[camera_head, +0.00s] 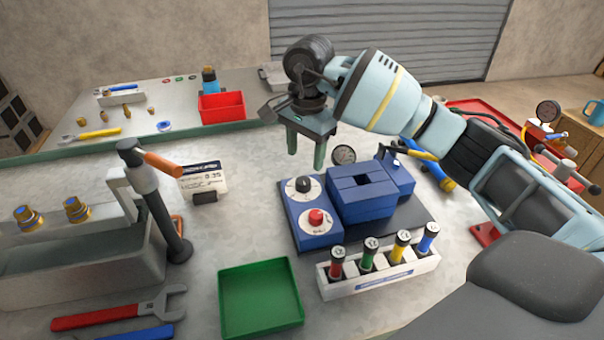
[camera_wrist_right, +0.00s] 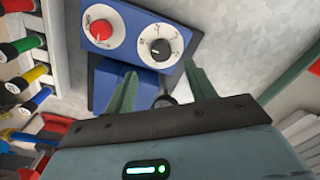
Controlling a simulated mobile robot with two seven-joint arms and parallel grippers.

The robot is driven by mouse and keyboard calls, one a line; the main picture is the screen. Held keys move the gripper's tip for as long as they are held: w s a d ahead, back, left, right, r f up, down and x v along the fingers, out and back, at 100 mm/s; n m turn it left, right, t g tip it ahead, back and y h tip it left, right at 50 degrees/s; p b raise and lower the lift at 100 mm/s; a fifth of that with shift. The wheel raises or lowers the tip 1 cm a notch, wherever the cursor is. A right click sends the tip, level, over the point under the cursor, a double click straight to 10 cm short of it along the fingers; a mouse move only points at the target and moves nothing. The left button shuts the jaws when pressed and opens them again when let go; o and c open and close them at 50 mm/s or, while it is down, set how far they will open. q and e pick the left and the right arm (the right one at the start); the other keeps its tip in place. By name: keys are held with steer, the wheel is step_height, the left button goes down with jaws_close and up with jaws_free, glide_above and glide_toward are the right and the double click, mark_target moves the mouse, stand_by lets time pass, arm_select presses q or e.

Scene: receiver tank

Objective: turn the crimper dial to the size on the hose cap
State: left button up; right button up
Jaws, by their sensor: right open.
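The blue crimper (camera_head: 362,196) stands on a dark plate in the middle of the bench. Its front panel carries two white dials, one with a black knob (camera_head: 303,184) and one with a red knob (camera_head: 316,217). The right wrist view also shows the black knob (camera_wrist_right: 160,49) and red knob (camera_wrist_right: 101,30); the dial marks are too small to read surely. My right gripper (camera_head: 306,152) is open and empty, above and behind the black-knob dial. In the wrist view its fingers (camera_wrist_right: 161,90) point towards that dial, apart from it. A white rack (camera_head: 380,279) holds red, green, yellow and blue pieces with marked, unreadable caps.
A green tray (camera_head: 260,298) lies in front of the crimper. A white card (camera_head: 203,178) and a dark post with an orange handle (camera_head: 162,163) stand left. A round gauge (camera_head: 344,155) is behind the crimper. A red bin (camera_head: 221,106) is on the back bench.

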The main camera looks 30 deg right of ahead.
mark_target(303, 180)
step_height(303, 180, down, 6)
steer(key=shift+w, duration=0.1)
arm_select(q)
steer(key=shift+w+r, duration=0.25)
steer(key=shift+w, duration=0.35)
arm_select(e)
steer(key=shift+f, duration=0.65)
steer(key=c, duration=0.8)
steer(key=shift+c, duration=0.9)
arm_select(q)
steer(key=shift+s, duration=0.4)
arm_select(e)
steer(key=shift+r, duration=0.1)
